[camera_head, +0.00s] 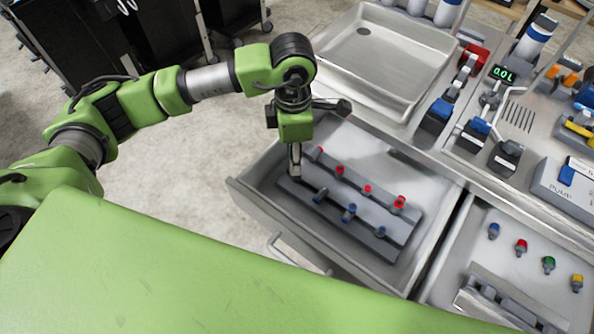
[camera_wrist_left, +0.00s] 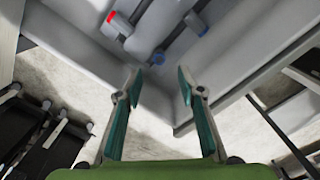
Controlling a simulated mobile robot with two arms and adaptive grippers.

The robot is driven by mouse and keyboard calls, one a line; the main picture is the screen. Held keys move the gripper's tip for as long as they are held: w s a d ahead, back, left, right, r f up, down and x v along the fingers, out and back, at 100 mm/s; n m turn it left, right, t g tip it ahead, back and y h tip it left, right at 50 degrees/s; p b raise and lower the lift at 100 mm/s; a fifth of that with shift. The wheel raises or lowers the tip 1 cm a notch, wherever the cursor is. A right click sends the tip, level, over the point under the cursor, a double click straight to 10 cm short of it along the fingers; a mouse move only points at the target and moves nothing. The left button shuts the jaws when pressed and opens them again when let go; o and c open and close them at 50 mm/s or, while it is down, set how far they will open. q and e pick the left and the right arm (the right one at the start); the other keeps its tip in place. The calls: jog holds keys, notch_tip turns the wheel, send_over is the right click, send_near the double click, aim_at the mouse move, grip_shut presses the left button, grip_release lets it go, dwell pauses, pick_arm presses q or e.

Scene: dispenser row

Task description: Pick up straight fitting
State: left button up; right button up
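Small grey fittings stand in two rows on a dark grey rack (camera_head: 388,251) in the open drawer. Several in the back row have red rings, such as this red-ringed fitting (camera_head: 367,189). The front row shows blue-ringed fittings (camera_head: 350,212). I cannot tell which is the straight fitting. My left gripper (camera_head: 295,172) points down over the rack's left end. In the left wrist view, its teal fingers (camera_wrist_left: 157,75) are apart with nothing between them. My right gripper is not in view.
The drawer's walls (camera_head: 262,204) surround the rack. A second open drawer at right holds blue, red, green (camera_head: 548,264) and yellow capped parts and a grey rack. A sink basin (camera_head: 365,65) and counter instruments, including a green display (camera_head: 503,75), lie behind.

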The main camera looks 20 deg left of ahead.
aim_at(297, 177)
pick_arm(q)
jog(key=shift+w+f, duration=0.2)
jog(key=shift+f, duration=1)
jog(key=shift+d+f+p, duration=0.1)
jog(key=shift+f+p, duration=0.3)
jog(key=shift+f, duration=0.1)
notch_tip(297, 177, down, 4)
jog(key=shift+d+r+p, duration=0.15)
jog(key=shift+r+p, duration=0.05)
jog(key=shift+p, duration=0.4)
jog(key=shift+f, duration=0.4)
jog(key=c, duration=0.9)
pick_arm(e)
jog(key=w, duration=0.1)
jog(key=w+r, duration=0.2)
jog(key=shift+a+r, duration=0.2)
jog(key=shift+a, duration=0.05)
